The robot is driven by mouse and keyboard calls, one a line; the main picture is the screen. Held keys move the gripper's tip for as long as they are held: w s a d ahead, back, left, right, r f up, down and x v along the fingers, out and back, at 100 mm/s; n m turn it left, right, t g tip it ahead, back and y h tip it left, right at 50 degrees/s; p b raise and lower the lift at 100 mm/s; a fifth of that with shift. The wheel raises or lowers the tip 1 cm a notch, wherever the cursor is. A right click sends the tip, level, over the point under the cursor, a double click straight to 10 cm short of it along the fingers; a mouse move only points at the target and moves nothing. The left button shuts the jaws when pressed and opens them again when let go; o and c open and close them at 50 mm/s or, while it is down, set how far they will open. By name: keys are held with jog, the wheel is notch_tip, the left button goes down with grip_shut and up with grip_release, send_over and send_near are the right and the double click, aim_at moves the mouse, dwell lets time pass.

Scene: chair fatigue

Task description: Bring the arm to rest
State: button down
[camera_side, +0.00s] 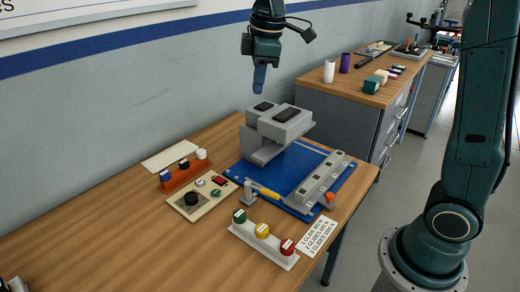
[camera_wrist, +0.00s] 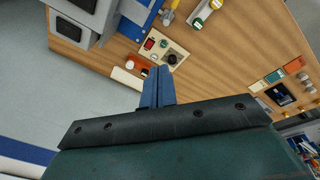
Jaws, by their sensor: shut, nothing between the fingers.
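My gripper (camera_side: 260,78) hangs above the back of the wooden table in the side view, its blue fingers pointing down. The fingers are together and empty. In the wrist view my gripper (camera_wrist: 160,72) shows at the centre, its two blue fingers side by side with nothing held. In the side view, the fingertips are above the grey test block (camera_side: 268,152) and apart from it. My arm's base stands on the floor at the right.
The table holds a blue board (camera_side: 240,171), a control box (camera_side: 200,196), an orange rack (camera_side: 182,178), a white rack with green, yellow and red knobs (camera_side: 264,247) and a label card (camera_side: 316,235). A second bench (camera_side: 345,97) with small items stands behind.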

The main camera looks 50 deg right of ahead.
jog(key=s+f+m+t, duration=0.1)
jog(key=s+m, duration=0.3)
jog(key=s, duration=0.8)
jog(key=s+f+m+t, duration=0.2)
jog(key=s+m, duration=0.3)
jog(key=s, duration=0.8)
jog(key=shift+d+f+t, duration=0.25)
jog(key=shift+f+t, duration=0.05)
jog(key=shift+f, duration=0.05)
jog(key=shift+w, duration=0.1)
jog(key=w+r+n+g, duration=0.2)
jog(key=w+n, duration=0.2)
jog(key=w, duration=0.8)
jog(key=w+r+n+g, duration=0.15)
jog(key=w+n, duration=0.35)
jog(key=w, duration=0.6)
jog(key=w+a+f+n+g, duration=0.1)
jog(key=w+f+n+g, duration=0.2)
jog(key=w+f+n, duration=0.5)
jog(key=w+f, duration=1)
jog(key=f, duration=0.1)
jog(key=shift+n, duration=0.4)
